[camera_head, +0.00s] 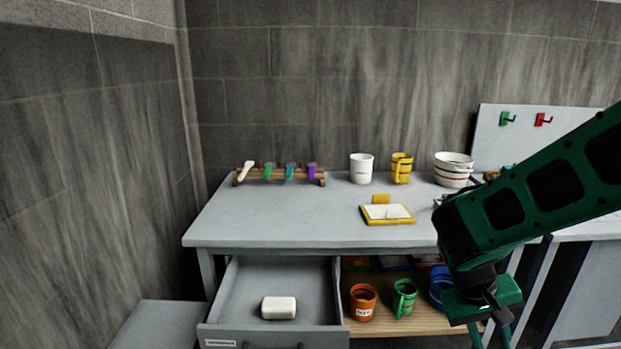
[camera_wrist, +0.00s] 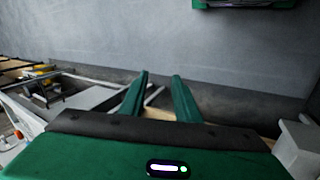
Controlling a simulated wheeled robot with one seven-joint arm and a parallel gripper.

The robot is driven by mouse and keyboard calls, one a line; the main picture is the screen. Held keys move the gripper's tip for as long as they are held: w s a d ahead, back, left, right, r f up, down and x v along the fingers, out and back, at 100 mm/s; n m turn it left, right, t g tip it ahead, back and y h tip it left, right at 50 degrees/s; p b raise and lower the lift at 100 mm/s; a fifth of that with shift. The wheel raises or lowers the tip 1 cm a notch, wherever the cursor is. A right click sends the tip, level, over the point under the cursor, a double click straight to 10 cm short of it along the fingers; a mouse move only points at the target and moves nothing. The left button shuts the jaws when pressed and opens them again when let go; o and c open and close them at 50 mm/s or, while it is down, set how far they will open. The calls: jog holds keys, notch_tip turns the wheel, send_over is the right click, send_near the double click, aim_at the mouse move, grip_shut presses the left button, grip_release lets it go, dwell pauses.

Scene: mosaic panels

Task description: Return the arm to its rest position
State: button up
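My green arm (camera_head: 540,190) reaches in from the right in the head view, and its end hangs down in front of the table's right part. My gripper (camera_head: 490,338) points down there, with its two fingers apart and nothing seen between them. In the wrist view the green fingers of my gripper (camera_wrist: 161,82) are also apart, with an empty gap. The lower ends of the fingers are cut off by the bottom edge of the head view.
The grey table (camera_head: 230,225) holds a rack (camera_head: 280,176), a white mug (camera_head: 361,169), a yellow mug (camera_head: 402,168), bowls (camera_head: 453,170) and a yellow tray (camera_head: 388,214). The open drawer (camera_head: 240,290) holds a white block (camera_head: 279,307). Orange (camera_head: 363,302), green (camera_head: 404,297) and blue mugs stand on the shelf beneath.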

jog(key=s+d+r+m+y, duration=0.2)
jog(key=s+r, duration=0.1)
jog(key=s, duration=0.4)
jog(key=s+d+r+m+y, duration=0.2)
jog(key=s+d+r+y, duration=0.1)
jog(key=s, duration=0.5)
jog(key=shift+r+m, duration=0.4)
jog(key=shift+r, duration=0.35)
jog(key=shift+d, duration=0.1)
jog(key=shift+w+f, duration=0.25)
jog(key=shift+w, duration=0.4)
